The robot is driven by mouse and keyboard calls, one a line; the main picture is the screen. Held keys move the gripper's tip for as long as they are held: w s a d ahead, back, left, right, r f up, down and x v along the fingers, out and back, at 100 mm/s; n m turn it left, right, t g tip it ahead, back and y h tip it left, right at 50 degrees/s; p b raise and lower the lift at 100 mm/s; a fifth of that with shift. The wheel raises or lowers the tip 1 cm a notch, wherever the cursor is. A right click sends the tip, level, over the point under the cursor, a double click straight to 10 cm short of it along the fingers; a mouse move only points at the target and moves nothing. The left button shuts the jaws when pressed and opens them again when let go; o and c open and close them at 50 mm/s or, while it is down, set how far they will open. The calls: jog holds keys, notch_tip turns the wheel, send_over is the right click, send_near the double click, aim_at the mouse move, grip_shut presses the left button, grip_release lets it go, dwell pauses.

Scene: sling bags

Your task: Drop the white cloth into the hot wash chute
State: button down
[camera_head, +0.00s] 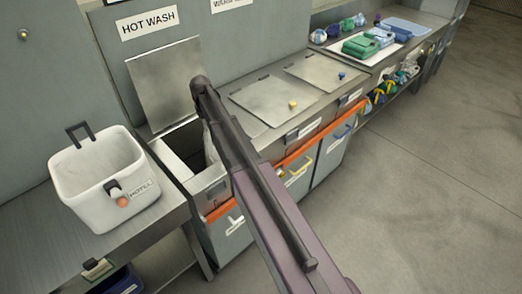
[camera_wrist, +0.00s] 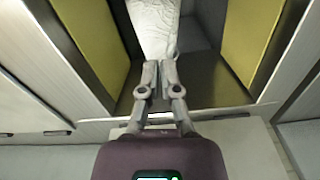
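The hot wash chute (camera_head: 174,160) stands open under the HOT WASH sign (camera_head: 149,22), with its metal lid (camera_head: 166,82) tilted up against the back panel. My arm reaches over the chute and hides part of its opening. In the wrist view my gripper (camera_wrist: 158,66) is over the opening with its fingers closed together on the white cloth (camera_wrist: 154,30). The cloth hangs from the fingertips down between yellow-sided inner walls. In the head view only a pale strip of cloth (camera_head: 209,143) shows beside my arm. My fingers are hidden there.
A white basket (camera_head: 85,195) with an upright dark handle stands on the metal counter left of the chute. Two closed lids (camera_head: 267,101) (camera_head: 329,72) lie right of it, each with a small knob. Folded green and blue cloths (camera_head: 362,45) lie farther right. The floor at right is clear.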

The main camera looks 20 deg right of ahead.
dwell(0.3)
jog(key=c, duration=0.8)
grip_release()
jog(key=o, duration=0.6)
jog(key=shift+o, duration=1)
